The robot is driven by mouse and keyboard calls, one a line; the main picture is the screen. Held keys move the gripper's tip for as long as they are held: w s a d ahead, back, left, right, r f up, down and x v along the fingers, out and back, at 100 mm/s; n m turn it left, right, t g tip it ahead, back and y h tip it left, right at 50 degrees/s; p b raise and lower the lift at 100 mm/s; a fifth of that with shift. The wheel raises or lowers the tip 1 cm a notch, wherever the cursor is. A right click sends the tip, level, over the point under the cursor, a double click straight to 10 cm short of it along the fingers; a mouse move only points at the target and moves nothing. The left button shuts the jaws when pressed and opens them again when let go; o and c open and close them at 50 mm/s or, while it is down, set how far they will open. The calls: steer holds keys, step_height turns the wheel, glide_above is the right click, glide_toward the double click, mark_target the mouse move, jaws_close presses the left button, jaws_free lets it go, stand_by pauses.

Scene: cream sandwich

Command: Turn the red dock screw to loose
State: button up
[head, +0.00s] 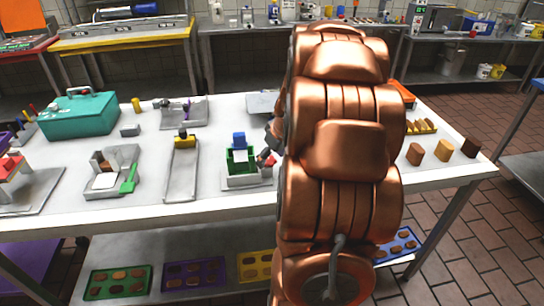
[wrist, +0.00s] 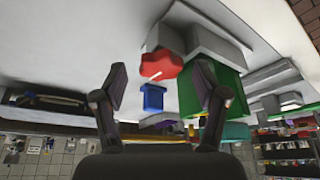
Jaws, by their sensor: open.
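The red dock screw (wrist: 160,62) shows in the wrist view as a lobed red knob with a white pointer line on it. It sits beside a grey block and a green dock (wrist: 228,88). My gripper (wrist: 160,86) is open, with one dark finger to each side of the picture's middle. The knob lies ahead of the fingertips, roughly centred between them and apart from both. In the head view the green dock (head: 230,164) stands on the table, with a little red at its right. My copper arm hides most of my gripper there.
A blue block (wrist: 153,97) shows near the knob in the wrist view. In the head view, a grey tray with a yellow block (head: 184,141) and a grey fixture with a green handle (head: 128,178) stand left of the dock. A teal toolbox (head: 81,115) is farther left.

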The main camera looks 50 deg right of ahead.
steer(key=v, duration=0.8)
stand_by(0.4)
stand_by(0.4)
